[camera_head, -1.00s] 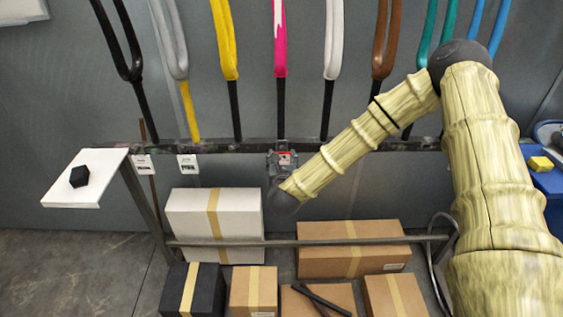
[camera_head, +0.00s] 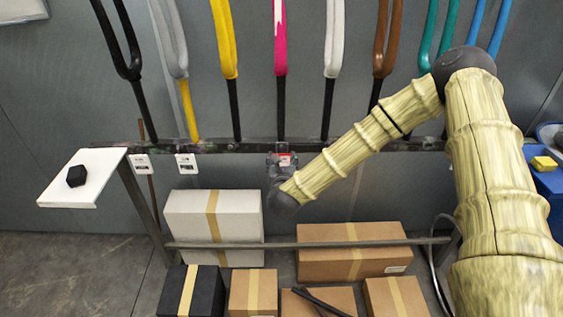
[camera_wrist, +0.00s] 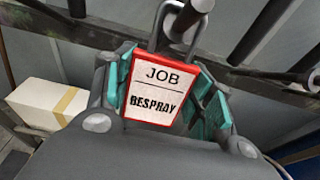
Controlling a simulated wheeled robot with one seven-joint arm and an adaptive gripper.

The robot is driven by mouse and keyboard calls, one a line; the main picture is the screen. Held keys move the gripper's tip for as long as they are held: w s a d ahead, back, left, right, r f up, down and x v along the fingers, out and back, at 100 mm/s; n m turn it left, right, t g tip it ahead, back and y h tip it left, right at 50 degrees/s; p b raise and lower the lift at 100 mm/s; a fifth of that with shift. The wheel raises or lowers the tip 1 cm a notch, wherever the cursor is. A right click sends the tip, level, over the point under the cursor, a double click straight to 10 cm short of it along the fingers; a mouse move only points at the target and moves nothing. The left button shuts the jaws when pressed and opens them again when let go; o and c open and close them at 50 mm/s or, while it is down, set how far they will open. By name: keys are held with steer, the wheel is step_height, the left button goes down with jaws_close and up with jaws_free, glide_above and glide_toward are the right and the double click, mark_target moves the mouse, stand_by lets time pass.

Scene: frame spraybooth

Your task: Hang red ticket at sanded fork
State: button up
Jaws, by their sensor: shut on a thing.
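The red ticket (camera_wrist: 155,100) has a red border and a white face reading "JOB" and "RESPRAY", with a grey wire loop (camera_wrist: 160,22) on top. My gripper (camera_wrist: 158,92) is shut on it, teal pads at both sides. In the head view the ticket (camera_head: 285,159) is a small red patch at the rail, below the pink fork (camera_head: 280,40), which has a whitish patch high on its right leg and a black stem. The loop overlaps a dark rod in the wrist view; whether it is around it I cannot tell.
The dark rail (camera_head: 230,147) carries several other coloured forks and two white tags (camera_head: 140,164) (camera_head: 186,163) to the left. A white shelf (camera_head: 70,193) with a black hexagonal block stands at far left. Boxes (camera_head: 213,227) and a lower bar (camera_head: 310,243) lie below my gripper.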

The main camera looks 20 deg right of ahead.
steer(key=o, duration=1)
